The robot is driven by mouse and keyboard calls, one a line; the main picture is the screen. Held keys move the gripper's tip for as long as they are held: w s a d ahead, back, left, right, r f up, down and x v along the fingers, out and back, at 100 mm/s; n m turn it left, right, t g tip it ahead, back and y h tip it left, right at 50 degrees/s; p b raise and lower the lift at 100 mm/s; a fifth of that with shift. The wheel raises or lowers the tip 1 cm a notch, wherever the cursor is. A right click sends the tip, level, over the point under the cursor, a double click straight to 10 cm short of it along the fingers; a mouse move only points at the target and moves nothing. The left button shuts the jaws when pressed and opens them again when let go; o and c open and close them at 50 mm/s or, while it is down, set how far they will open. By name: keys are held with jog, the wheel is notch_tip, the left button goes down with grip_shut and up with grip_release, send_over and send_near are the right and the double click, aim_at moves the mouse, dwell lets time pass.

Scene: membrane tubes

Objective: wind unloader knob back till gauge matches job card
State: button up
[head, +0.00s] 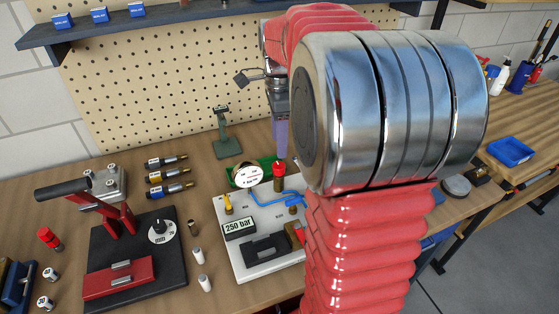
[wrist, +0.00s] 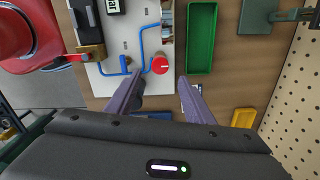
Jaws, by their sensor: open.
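The red unloader knob (head: 279,170) stands upright on the white board (head: 231,208), just right of the round white gauge (head: 248,177). The gauge's reading is too small to make out. The job card (head: 240,226) in front reads "250 bar". In the wrist view the red knob (wrist: 160,65) shows a white line on its top. My gripper (head: 281,155) points down above the board, close to the knob. In the wrist view my gripper (wrist: 160,79) has its two purple fingers apart, with the knob beyond and between their tips. It holds nothing.
Blue pipes (head: 270,199) run beside the knob. A green tray (wrist: 201,40) lies close by. A green stand (head: 226,140) is behind. My arm hides the board's right side.

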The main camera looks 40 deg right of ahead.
aim_at(279, 165)
notch_tip(279, 165, down, 8)
dwell(0.4)
jog(key=c, duration=1)
